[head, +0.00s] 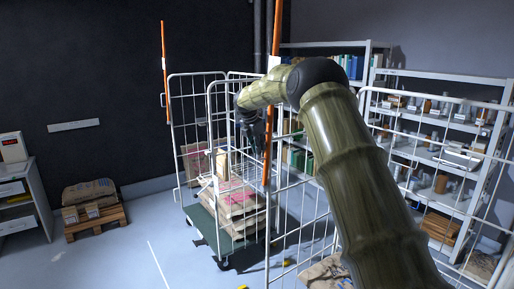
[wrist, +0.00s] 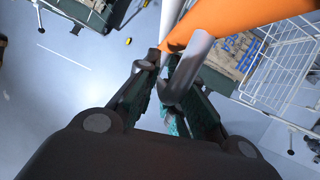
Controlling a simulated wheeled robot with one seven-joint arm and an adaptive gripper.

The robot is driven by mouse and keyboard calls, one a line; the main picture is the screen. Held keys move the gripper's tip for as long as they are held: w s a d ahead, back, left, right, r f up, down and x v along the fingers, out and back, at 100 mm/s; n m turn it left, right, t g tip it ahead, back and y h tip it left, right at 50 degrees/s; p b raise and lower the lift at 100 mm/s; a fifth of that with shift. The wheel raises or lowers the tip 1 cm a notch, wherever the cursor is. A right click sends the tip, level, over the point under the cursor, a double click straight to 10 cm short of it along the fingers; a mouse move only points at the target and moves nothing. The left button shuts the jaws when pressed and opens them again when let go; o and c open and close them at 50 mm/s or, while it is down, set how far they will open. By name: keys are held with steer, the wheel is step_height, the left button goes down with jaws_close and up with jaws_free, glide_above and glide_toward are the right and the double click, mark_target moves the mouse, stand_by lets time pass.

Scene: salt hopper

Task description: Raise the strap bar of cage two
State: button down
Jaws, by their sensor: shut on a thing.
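A grey tube lies close by the fingers. A second orange bar (head: 164,45) stands upright at the cage's left corner. I cannot read any cage number.
The cage holds stacked sacks (head: 238,198) on a green base (head: 207,226). Another wire cage (head: 435,122) is at right, partly behind my arm. Shelves (head: 392,77) line the back right. A pallet with a sack (head: 90,192) is left. Floor at front left is clear.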

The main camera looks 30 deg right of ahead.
steer(key=shift+a+f, duration=0.1)
steer(key=c, duration=1.6)
jaws_free()
steer(key=shift+w, duration=0.15)
steer(key=shift+o, duration=0.4)
steer(key=shift+w+f, duration=0.1)
steer(key=shift+w, duration=0.1)
steer(key=shift+s, duration=0.15)
steer(key=shift+s+r, duration=0.1)
steer(key=shift+r, duration=0.25)
steer(key=v, duration=1.1)
steer(key=shift+a+r, duration=0.1)
steer(key=shift+r, duration=0.05)
